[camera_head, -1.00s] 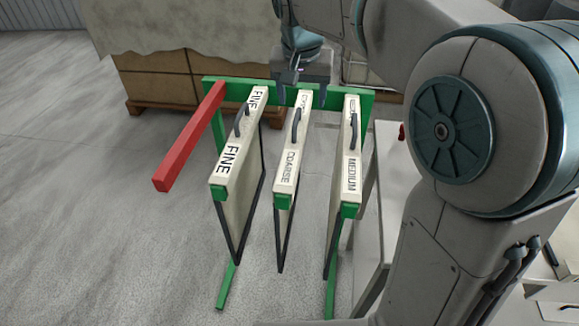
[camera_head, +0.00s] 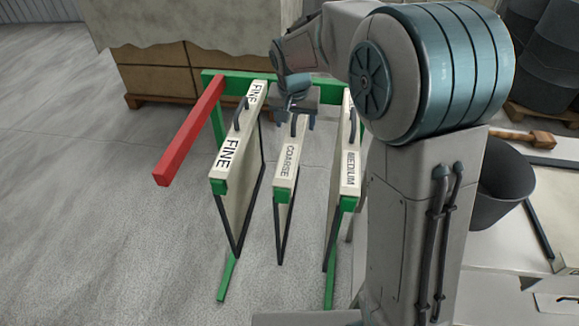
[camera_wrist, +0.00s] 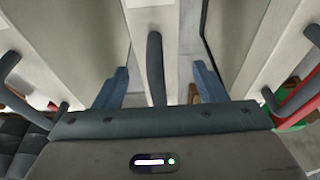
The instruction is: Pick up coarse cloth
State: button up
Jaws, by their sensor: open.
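The coarse cloth (camera_head: 286,176) is a thin white panel labelled COARSE, hanging upright in the middle of the green rack, with a dark handle on its top bar. My gripper (camera_head: 293,121) is above the back part of its top bar. In the wrist view my open gripper (camera_wrist: 162,90) has one blue finger on each side of the coarse cloth's dark handle (camera_wrist: 155,65), and nothing is gripped. Whether the fingers reach down past the handle is hard to tell.
The green rack (camera_head: 218,120) has a red bar (camera_head: 185,140) at left. A dark bucket (camera_head: 500,185) stands at right.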

jog(key=shift+w+f, duration=0.15)
jog(key=shift+f, duration=0.55)
grip_shut()
jog(key=shift+r, duration=0.2)
